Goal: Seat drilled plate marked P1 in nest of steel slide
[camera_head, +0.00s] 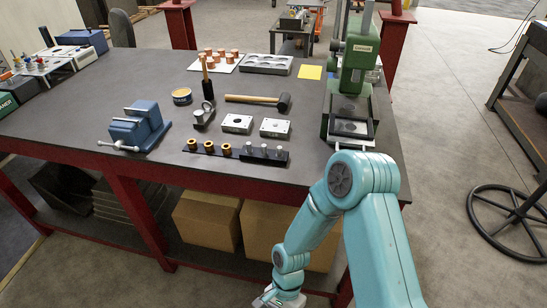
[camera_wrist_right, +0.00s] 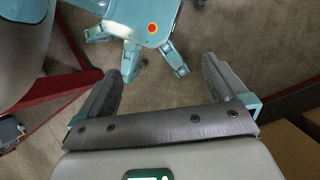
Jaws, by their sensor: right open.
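Two small light-grey drilled plates lie side by side on the dark bench: a left plate (camera_head: 237,123) and a right plate (camera_head: 275,128). I cannot read P1 on either. A steel slide (camera_head: 352,127) with a pale middle sits at the foot of the green press (camera_head: 360,55), at the bench's right; its nest is too small to make out. My right gripper (camera_wrist_right: 163,65) is open and empty in the right wrist view, above the floor. In the head view it is low, in front of the bench and partly cut off by the bottom edge. My left gripper is not in view.
A pin rack (camera_head: 236,153) lies in front of the plates. A mallet (camera_head: 262,100), a tin (camera_head: 181,96) and a blue vice (camera_head: 139,125) are nearby. A grey tray (camera_head: 267,64) and a yellow sheet (camera_head: 310,72) lie behind. My right arm passes close to the bench's front right corner.

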